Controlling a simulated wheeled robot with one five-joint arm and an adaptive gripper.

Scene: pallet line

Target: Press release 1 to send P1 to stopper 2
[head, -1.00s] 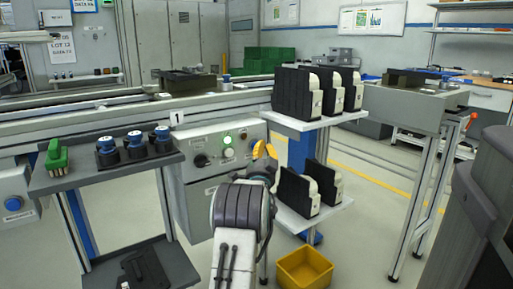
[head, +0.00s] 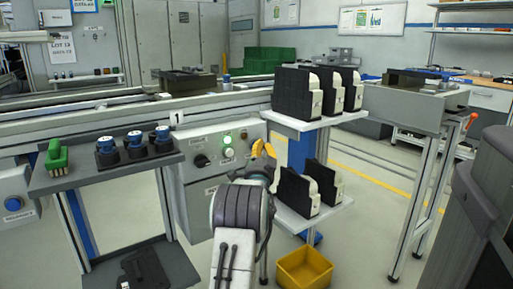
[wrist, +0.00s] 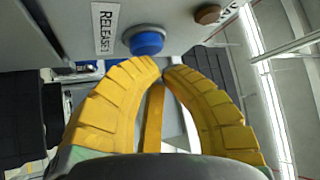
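The blue button (wrist: 146,40) sits in a grey ring beside the label RELEASE 1 (wrist: 105,28) in the wrist view. My gripper (wrist: 161,68) has yellow fingers whose tips nearly meet, with nothing seen between them. The tips are just below the button in the picture; I cannot tell if they touch it. In the head view my gripper (head: 263,150) is in front of the grey control box (head: 200,172), which hides the button. A dark olive block (head: 187,81), possibly pallet P1, is on the conveyor behind the "1" sign (head: 176,119). I cannot make out stopper 2.
A brown button (wrist: 207,13) is near the blue one. A green lamp (head: 227,140) glows on the box. A side table (head: 90,178) is at left; a rack of black-and-white parts (head: 297,122) and a yellow bin (head: 304,267) are at right.

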